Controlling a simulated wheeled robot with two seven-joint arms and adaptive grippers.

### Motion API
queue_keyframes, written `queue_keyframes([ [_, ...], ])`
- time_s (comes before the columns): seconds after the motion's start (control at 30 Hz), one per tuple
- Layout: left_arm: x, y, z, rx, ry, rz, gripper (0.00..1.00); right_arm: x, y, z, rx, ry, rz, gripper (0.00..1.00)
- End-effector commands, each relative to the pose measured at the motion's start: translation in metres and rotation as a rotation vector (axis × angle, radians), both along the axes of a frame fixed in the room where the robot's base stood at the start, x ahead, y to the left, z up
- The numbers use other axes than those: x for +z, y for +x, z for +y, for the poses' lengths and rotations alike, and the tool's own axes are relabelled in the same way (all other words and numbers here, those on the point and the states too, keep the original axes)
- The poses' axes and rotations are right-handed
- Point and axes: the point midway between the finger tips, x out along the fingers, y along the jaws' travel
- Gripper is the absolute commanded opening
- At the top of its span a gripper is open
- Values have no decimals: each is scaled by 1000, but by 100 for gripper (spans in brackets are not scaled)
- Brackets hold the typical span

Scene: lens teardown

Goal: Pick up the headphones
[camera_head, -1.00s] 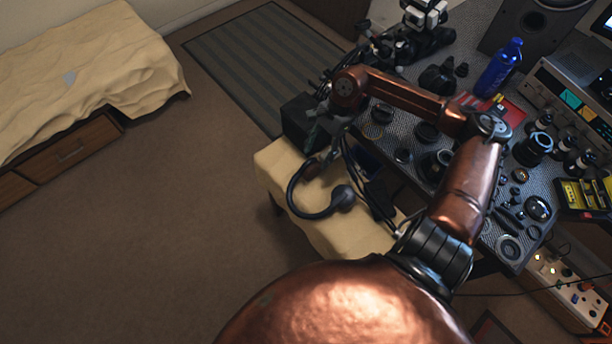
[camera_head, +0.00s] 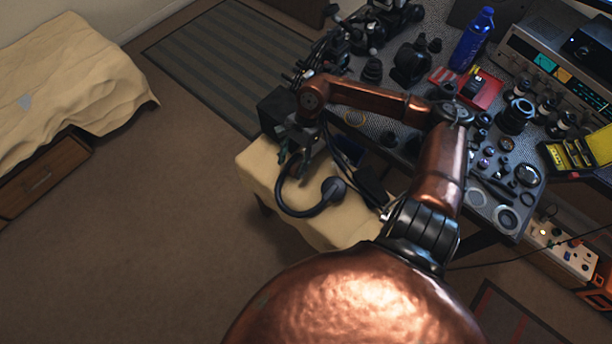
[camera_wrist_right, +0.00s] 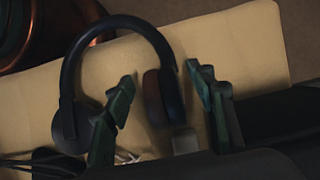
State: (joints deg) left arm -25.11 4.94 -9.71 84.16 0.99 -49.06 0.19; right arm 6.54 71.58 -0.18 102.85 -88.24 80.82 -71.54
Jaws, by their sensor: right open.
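The dark headphones (camera_head: 290,203) lie on a cream-covered stool (camera_head: 258,165) in the head view, with the band curving to the left and one round ear cup (camera_head: 333,188) at the right. My right gripper (camera_head: 292,163) is over the far end of the headphones. In the right wrist view the headband (camera_wrist_right: 125,22) arches at the top. The open fingers of my right gripper (camera_wrist_right: 165,92) stand on either side of the brownish-padded ear cup (camera_wrist_right: 160,97), with nothing clamped between them. Contact cannot be told. My left gripper is out of view.
A crowded workbench (camera_head: 440,145) with lens parts stands to the right of the stool. A dark box (camera_head: 275,110) sits at the stool's far edge. Cables hang near the headphones.

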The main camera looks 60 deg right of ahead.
Motion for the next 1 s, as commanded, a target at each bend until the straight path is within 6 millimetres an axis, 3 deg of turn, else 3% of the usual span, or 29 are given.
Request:
queue_keyframes([
  [0.33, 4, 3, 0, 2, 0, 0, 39, -4, 0, 2, 1, 0, -1, 49],
  [1.0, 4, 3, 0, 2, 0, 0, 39, -4, 0, 2, 0, 0, 0, 3],
])
